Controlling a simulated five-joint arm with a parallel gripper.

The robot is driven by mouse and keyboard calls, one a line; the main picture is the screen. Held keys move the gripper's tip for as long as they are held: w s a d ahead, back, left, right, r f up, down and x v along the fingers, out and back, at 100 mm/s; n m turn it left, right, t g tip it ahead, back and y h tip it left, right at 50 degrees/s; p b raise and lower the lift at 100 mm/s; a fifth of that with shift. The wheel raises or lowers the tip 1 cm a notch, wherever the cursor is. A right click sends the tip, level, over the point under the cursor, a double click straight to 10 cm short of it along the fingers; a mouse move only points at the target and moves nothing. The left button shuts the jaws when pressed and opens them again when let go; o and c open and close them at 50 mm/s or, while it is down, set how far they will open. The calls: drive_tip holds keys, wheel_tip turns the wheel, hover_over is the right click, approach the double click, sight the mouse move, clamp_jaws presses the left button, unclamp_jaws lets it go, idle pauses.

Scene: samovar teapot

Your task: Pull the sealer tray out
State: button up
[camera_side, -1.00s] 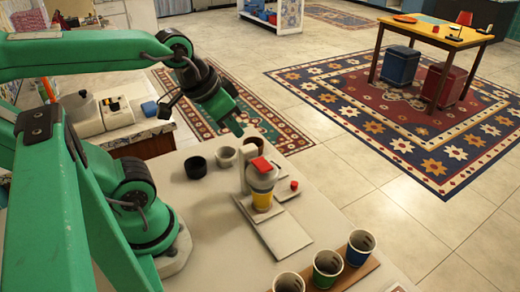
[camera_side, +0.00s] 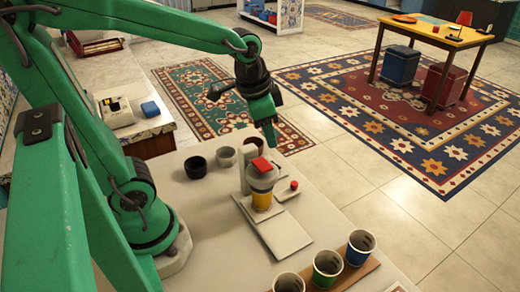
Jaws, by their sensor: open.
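The sealer (camera_side: 246,170) is a small white machine with a red-topped head on the pale table. A yellow cup (camera_side: 261,201) stands below the head. The sealer tray (camera_side: 285,236) appears as a flat white plate reaching from under the cup toward the front right. My gripper (camera_side: 268,128) is open and points down just beyond the sealer's head in the picture, apparently above the table and apart from the tray. The exact gap between its jaws is hard to see.
Several coloured cups, including a green one (camera_side: 327,268), stand in a brown holder (camera_side: 357,277) in front of the tray. A black bowl (camera_side: 196,167) and a grey bowl (camera_side: 226,157) lie left of the sealer. A red button (camera_side: 294,185) sits right of it.

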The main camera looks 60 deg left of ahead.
sight(295, 184)
drive_tip(key=w+f+m+g, duration=0.1)
drive_tip(key=w+f, duration=0.1)
drive_tip(key=f, duration=0.1)
drive_tip(key=w+f+m+g, duration=0.1)
drive_tip(key=w+f+m, duration=0.1)
drive_tip(key=w+f, duration=0.1)
drive_tip(key=w+d+f+m+g, duration=0.1)
drive_tip(key=w+f+m, duration=0.1)
drive_tip(key=f, duration=0.3)
drive_tip(key=shift+w, duration=0.75)
drive_tip(key=shift+f, duration=0.1)
drive_tip(key=shift+f, duration=3.85)
clamp_jaws()
